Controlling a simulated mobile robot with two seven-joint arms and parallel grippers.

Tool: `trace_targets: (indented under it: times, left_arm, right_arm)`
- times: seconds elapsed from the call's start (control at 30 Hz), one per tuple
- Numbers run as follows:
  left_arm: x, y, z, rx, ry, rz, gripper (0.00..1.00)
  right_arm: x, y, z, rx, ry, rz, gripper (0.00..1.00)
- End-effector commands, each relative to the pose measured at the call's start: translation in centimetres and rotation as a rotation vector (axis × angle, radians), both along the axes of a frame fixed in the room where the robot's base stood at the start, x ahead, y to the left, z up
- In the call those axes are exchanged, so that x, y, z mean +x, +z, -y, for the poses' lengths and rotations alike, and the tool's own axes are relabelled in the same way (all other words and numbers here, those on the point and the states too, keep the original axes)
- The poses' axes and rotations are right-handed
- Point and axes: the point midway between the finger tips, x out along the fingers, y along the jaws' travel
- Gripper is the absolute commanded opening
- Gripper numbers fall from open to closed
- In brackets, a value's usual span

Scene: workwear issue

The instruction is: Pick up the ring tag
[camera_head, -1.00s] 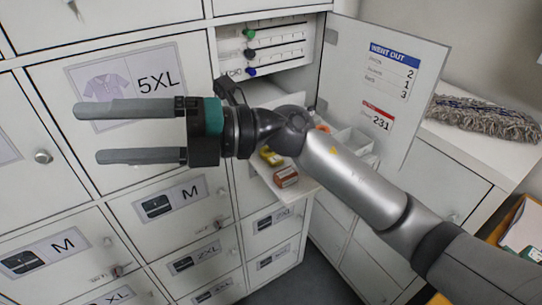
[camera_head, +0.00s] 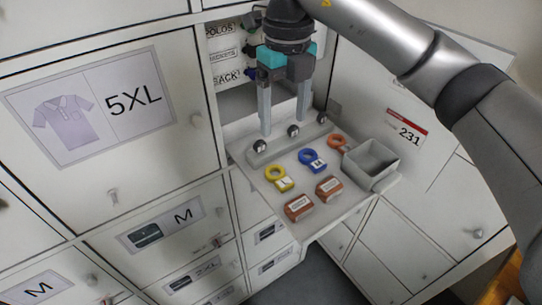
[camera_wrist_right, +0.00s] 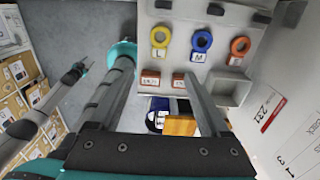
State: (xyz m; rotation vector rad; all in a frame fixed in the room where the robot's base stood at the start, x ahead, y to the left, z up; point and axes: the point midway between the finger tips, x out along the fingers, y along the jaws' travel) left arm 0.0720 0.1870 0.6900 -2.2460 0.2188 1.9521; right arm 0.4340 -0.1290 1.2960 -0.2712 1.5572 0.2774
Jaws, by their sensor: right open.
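Three ring tags lie on a pull-out shelf (camera_head: 335,205): a yellow one (camera_head: 276,177) marked L, a blue one (camera_head: 311,160) marked M and an orange one (camera_head: 338,142). They also show in the right wrist view, yellow (camera_wrist_right: 160,38), blue (camera_wrist_right: 201,41) and orange (camera_wrist_right: 240,46). My right gripper (camera_head: 284,122) is open and empty, fingers pointing down over the back of the shelf, apart from the tags. My left gripper is not in the head view; a grey arm part at the left of the wrist view may be mine, jaws unclear.
Two brown labelled blocks (camera_head: 298,208) (camera_head: 328,188) lie in front of the tags. An empty grey bin (camera_head: 373,160) stands at the shelf's right. A strip with dark knobs (camera_head: 291,132) runs along the back. Locker doors (camera_head: 110,170) flank the left; an open door (camera_head: 425,160) stands right.

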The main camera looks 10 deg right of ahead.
Motion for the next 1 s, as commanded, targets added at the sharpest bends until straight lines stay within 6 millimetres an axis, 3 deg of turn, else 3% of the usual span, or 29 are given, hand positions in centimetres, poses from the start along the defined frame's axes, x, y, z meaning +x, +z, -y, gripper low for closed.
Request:
trace_targets:
  times: [0.07,0.17,0.3,0.37,0.6,0.8,1.0]
  left_arm:
    - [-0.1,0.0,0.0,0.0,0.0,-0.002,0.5]
    - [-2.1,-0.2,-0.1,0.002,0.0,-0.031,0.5]
    - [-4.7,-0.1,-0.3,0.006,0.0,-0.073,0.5]
    - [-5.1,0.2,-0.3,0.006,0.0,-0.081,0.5]
    - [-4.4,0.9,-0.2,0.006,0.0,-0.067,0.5]
    - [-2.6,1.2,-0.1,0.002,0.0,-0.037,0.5]
    - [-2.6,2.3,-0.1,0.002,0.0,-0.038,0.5]
  right_arm:
    - [0.0,-0.2,0.2,-0.006,-0.003,-0.001,0.8]
    - [-0.1,-1.1,0.1,-0.006,-0.002,-0.004,0.8]
    - [-0.2,-3.4,0.1,-0.006,-0.003,-0.007,0.8]
    - [-0.2,-4.7,0.2,-0.006,-0.003,-0.006,0.8]
    - [-0.2,-8.9,0.2,-0.005,-0.003,-0.004,0.8]
    - [-0.2,-10.2,0.1,-0.005,-0.002,-0.002,0.8]
    - [-0.7,-12.4,0.2,-0.003,-0.001,-0.006,0.8]
